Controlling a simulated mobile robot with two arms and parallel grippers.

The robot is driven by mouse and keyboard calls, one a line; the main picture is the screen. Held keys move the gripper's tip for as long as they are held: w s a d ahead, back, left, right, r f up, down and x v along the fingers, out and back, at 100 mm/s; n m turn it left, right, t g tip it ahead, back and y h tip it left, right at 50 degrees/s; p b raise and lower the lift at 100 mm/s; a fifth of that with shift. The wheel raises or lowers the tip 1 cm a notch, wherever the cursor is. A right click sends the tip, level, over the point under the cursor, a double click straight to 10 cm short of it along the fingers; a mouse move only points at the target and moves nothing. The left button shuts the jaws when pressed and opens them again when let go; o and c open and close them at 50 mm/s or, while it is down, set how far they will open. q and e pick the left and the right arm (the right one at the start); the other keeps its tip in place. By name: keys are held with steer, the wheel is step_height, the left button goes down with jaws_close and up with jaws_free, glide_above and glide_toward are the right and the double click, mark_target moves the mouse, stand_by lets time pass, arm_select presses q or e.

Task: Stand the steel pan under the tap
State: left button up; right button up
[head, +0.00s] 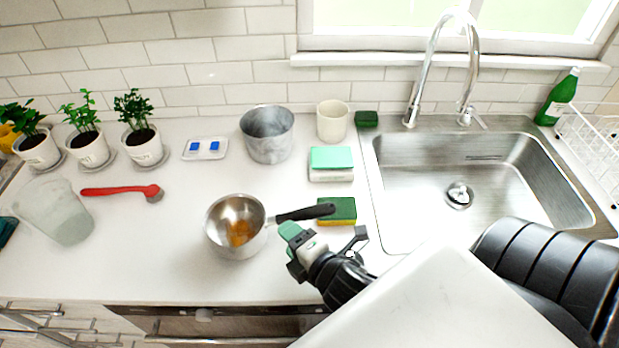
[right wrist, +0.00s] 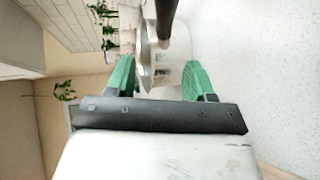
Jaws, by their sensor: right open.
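The steel pan (head: 222,221) stands upright on the white counter, left of the sink. Its black handle (head: 305,212) points right, and an orange-brown patch shows inside. The chrome tap (head: 432,62) arches over the back of the steel sink (head: 420,215), which looks empty. My right gripper (head: 325,238) is open and empty, just on the near side of the handle. In the right wrist view the green fingertips (right wrist: 160,80) are spread, with the pan (right wrist: 178,50) and its handle (right wrist: 167,14) beyond the gap. My left gripper is out of view.
A green-yellow sponge (head: 338,210) lies beside the handle, and a teal-and-white block (head: 332,163) behind it. A grey pot (head: 267,135) and cream cup (head: 332,121) stand farther back. A red brush (head: 120,190) lies left. A green bottle (head: 557,97) stands right of the sink.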

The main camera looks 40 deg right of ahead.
steer(key=v, duration=0.5)
steer(key=shift+f+b, duration=0.15)
steer(key=shift+b, duration=0.25)
steer(key=shift+r+v, duration=0.2)
steer(key=shift+v, duration=0.75)
